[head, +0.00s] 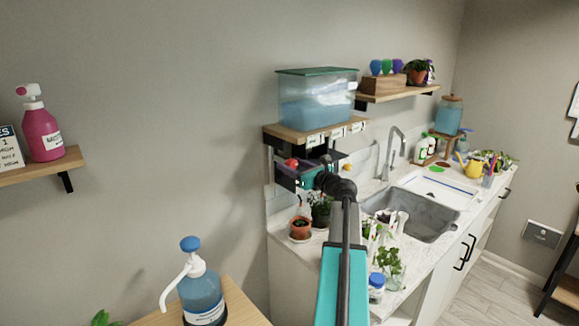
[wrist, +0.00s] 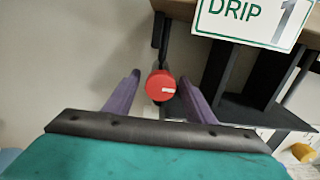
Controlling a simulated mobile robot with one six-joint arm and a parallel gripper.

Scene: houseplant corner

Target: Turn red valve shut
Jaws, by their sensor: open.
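The red valve (wrist: 160,85) is a round red knob with a small white mark on its face. In the wrist view it sits between the two purple fingers of my gripper (wrist: 160,84), with gaps on both sides. The fingers are open, and no contact with the knob shows. In the head view the red valve (head: 291,162) is a small red spot under the wooden shelf, just left of my gripper (head: 297,171). My arm hides part of the area below the shelf.
A sign reading DRIP 1 (wrist: 252,20) hangs above right of the knob. Dark brackets stand behind it. A yellow knob (wrist: 303,152) is at lower right. A water tank (head: 316,100) stands on the shelf above. Potted plants (head: 300,227) stand on the counter below.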

